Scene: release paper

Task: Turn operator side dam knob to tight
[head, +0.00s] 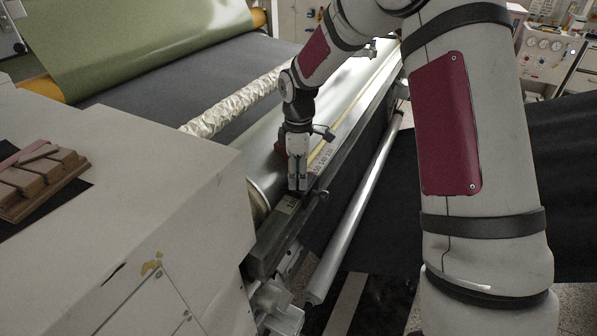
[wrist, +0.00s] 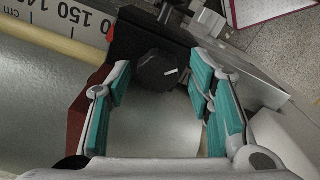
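The side dam knob (wrist: 157,70) is a round black knob with a white pointer line, seen in the wrist view. Its line points to the right and slightly up. It sits on a black block (wrist: 140,30) at the edge of the roller. My gripper (wrist: 155,95) is open, with one teal-padded finger to the left of the knob and the other to its right. I see gaps between the pads and the knob. In the head view my gripper (head: 297,190) points down over the machine's rail, and the knob is hidden there.
A ruler scale in cm (wrist: 75,20) runs along the rail beside the block. A shiny roller (wrist: 40,90) lies to the left. In the head view a grey cabinet (head: 120,190) stands at left, with wooden blocks (head: 42,182) on top. A metal bar (head: 350,215) runs along the right.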

